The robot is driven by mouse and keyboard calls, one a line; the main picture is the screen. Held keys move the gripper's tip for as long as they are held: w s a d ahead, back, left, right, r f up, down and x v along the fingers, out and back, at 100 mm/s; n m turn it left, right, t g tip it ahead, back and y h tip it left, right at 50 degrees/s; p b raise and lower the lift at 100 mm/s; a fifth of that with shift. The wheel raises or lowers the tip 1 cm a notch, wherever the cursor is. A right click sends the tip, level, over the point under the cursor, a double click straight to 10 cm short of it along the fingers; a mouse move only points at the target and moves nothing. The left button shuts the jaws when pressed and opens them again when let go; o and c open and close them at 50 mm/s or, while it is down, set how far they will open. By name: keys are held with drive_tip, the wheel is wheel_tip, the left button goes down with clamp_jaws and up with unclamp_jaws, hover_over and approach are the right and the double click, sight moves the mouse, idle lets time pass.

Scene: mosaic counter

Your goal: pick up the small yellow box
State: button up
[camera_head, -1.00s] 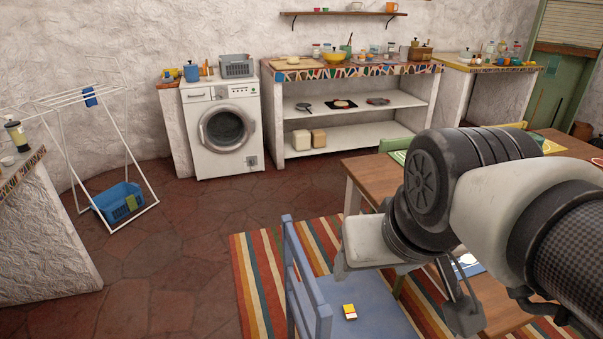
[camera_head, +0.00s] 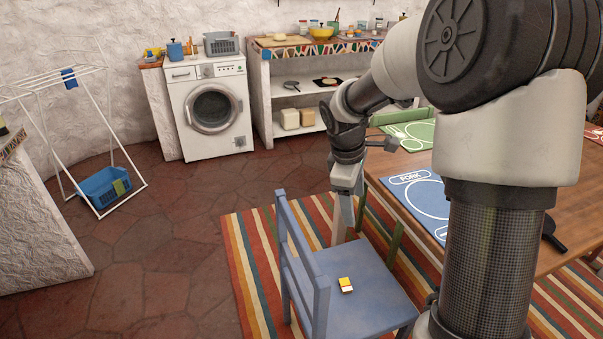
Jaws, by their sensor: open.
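The small yellow box (camera_head: 346,285), with a white end and a little red, lies on the seat of the blue chair (camera_head: 375,294). My gripper (camera_head: 346,190) is behind the chair seat, near the table's left corner, above and beyond the box in the picture. It is open and apart from the box. Its fingertips are small and hard to separate from the table leg behind them. Nothing covers the box.
The chair's backrest (camera_head: 300,265) rises left of the box. The wooden table (camera_head: 395,168), with a blue placemat (camera_head: 418,200) and a green placemat (camera_head: 412,134), stands right of the chair. Open tiled floor (camera_head: 170,235) lies to the left.

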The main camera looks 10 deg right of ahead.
drive_tip(key=w+d+f+n+g+y, duration=0.1)
drive_tip(key=w+d+f+n, duration=0.2)
drive_tip(key=f, duration=0.7)
drive_tip(key=w+f+n+y, duration=0.15)
drive_tip(key=w+f, duration=0.25)
drive_tip(key=f, duration=0.5)
drive_tip(key=n, duration=0.2)
hover_over(344, 285)
wheel_tip(344, 285, down, 7)
wheel_tip(344, 285, down, 12)
drive_tip(key=b, duration=0.2)
drive_tip(key=shift+w+d+b, duration=0.15)
drive_tip(key=shift+b, duration=0.15)
drive_tip(key=shift+f+b, duration=0.8)
drive_tip(key=shift+f, duration=2.05)
drive_tip(key=c, duration=1.1)
